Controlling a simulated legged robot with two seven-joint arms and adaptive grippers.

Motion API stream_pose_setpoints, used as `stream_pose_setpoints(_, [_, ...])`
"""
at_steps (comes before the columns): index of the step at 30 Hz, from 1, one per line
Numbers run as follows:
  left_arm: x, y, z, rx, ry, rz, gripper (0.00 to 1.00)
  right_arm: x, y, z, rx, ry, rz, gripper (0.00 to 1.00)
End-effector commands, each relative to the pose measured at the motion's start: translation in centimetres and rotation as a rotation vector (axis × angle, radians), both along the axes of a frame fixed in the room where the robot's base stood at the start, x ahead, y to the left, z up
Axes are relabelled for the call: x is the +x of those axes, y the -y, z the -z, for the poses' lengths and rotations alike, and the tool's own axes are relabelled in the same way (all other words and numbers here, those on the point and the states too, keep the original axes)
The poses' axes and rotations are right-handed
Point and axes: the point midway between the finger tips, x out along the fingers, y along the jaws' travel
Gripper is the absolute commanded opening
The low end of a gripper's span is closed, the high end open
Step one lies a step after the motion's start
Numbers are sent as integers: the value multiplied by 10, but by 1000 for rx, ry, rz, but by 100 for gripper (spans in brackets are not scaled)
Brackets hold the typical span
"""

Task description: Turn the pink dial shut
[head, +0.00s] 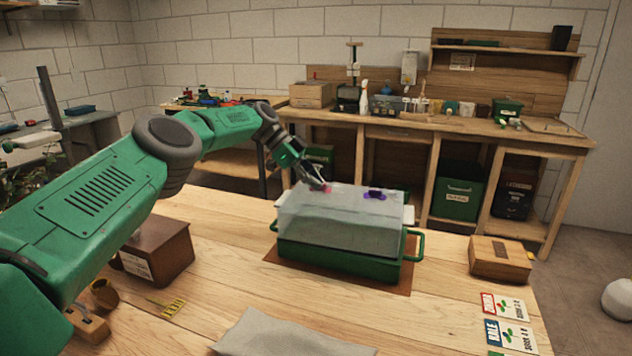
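The pink dial (327,188) sits on top of the clear lid (335,218) of a green propagator tray (340,260), toward its left back. A purple dial (375,194) is on the same lid to the right. My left gripper (322,184) is at the pink dial, its fingers angled down and partly covering it. The fingertips are too small to tell whether they are closed around the dial or only beside it. My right gripper does not show.
The tray stands on a brown mat (410,275) with green side handles. A wooden box (500,258) and seed cards (510,335) lie to the right. A dark brown box (158,252), a yellow label (172,308) and a grey cloth (290,335) are at left and front.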

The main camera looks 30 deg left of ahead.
Motion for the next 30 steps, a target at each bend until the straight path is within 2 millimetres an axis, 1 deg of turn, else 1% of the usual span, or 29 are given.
stream_pose_setpoints(15, [0,0,-1,-1,0,7,0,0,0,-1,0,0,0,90])
stream_pose_setpoints(16, [0,0,-1,-1,0,7,15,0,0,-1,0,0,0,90])
stream_pose_setpoints(17, [0,0,0,0,0,7,25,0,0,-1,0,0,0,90])
stream_pose_setpoints(30, [0,0,0,0,-1,6,25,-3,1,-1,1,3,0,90])
